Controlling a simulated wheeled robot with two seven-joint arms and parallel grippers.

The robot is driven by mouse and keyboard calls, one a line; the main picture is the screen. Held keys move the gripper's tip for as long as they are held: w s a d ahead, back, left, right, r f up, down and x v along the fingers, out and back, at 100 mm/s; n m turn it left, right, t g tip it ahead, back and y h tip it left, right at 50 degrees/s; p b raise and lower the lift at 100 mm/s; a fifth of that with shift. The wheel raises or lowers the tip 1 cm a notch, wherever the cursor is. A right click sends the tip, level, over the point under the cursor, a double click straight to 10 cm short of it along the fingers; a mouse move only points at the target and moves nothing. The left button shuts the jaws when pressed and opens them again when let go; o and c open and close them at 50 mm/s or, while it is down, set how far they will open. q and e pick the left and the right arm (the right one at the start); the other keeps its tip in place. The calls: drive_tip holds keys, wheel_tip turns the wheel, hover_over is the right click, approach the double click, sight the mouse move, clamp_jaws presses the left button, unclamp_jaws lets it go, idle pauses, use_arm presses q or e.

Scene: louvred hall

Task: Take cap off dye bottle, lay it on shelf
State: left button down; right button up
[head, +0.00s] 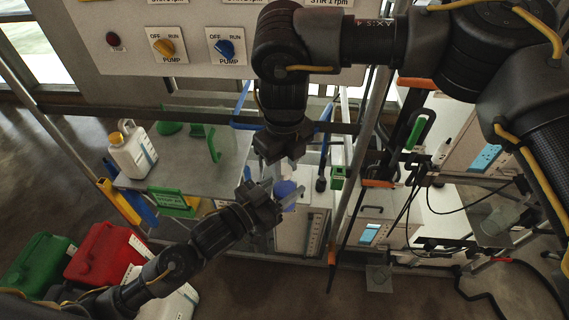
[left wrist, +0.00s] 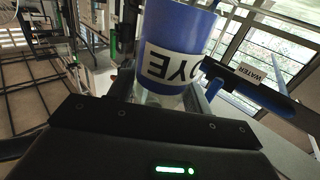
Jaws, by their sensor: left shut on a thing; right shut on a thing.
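The dye bottle (head: 285,189) shows as a small blue patch between my grippers in the head view. My left gripper (head: 285,196) is shut on the bottle from the left. My right gripper (head: 292,163) comes from above, shut at the bottle's top. The cap is hidden between its fingers, and I cannot tell whether it is apart from the bottle. A grey shelf (head: 225,150) lies left of the grippers.
A white jug (head: 132,150) with a yellow cap and green brackets (head: 205,140) stand on the shelf. Red (head: 105,250) and green (head: 38,262) cans are at the lower left. A pump panel (head: 190,50) stands behind. Posts and cables crowd the right.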

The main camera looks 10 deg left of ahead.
sight(284, 169)
drive_tip(key=shift+r, duration=0.15)
drive_tip(key=shift+r, duration=0.9)
wheel_tip(284, 169, up, 4)
drive_tip(key=shift+f, duration=0.25)
use_arm(q)
drive_tip(key=shift+r, duration=0.1)
use_arm(e)
drive_tip(key=shift+r, duration=0.3)
drive_tip(key=shift+f, duration=0.15)
